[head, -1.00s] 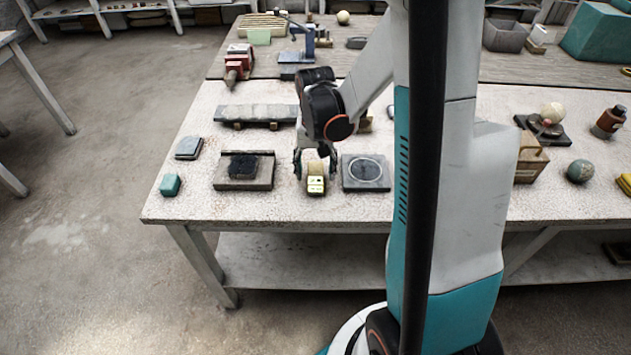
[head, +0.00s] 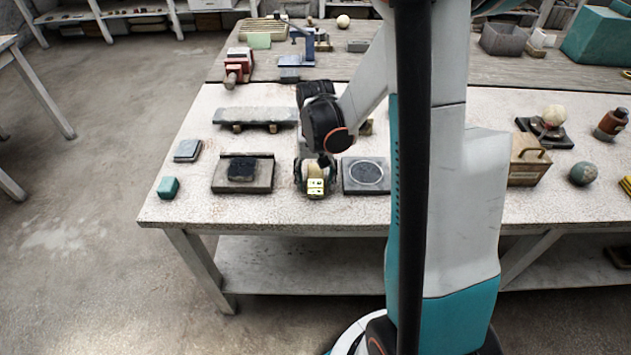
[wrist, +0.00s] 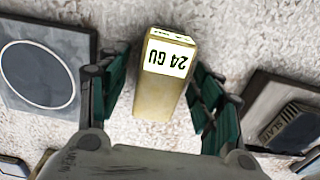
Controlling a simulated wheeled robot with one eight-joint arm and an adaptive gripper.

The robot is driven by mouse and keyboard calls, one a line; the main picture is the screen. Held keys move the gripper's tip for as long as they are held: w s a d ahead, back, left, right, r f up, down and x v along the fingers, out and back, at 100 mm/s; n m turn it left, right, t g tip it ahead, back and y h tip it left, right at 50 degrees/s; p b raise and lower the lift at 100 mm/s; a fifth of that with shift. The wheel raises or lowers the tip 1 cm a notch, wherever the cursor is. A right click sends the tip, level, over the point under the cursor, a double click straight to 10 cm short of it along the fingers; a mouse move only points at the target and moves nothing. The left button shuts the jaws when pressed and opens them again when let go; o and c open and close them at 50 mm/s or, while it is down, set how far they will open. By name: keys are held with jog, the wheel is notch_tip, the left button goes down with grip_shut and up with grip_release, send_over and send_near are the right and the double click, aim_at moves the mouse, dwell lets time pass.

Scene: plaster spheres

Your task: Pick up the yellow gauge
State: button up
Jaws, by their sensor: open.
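The yellow gauge (head: 315,185) is a small yellowish block with a pale label near the front edge of the table. In the wrist view the gauge (wrist: 163,85) stands between the fingers, its label reading "24 GU" upside down. My gripper (wrist: 163,95) is open, with one green-padded finger on each side of the gauge and a visible gap at each side. In the head view my gripper (head: 316,178) is around the gauge, and my wrist partly covers it from above.
A slab with a pale ring (head: 367,174) lies close right of the gauge, and a slab with a dark block (head: 242,188) lies close left. A long grey slab (head: 255,115) lies behind.

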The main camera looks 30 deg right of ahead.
aim_at(316, 175)
jog(key=shift+c, duration=0.2)
jog(key=c, duration=1.2)
jog(key=shift+r, duration=0.15)
notch_tip(316, 175, up, 20)
jog(key=p, duration=0.7)
jog(key=shift+r, duration=0.1)
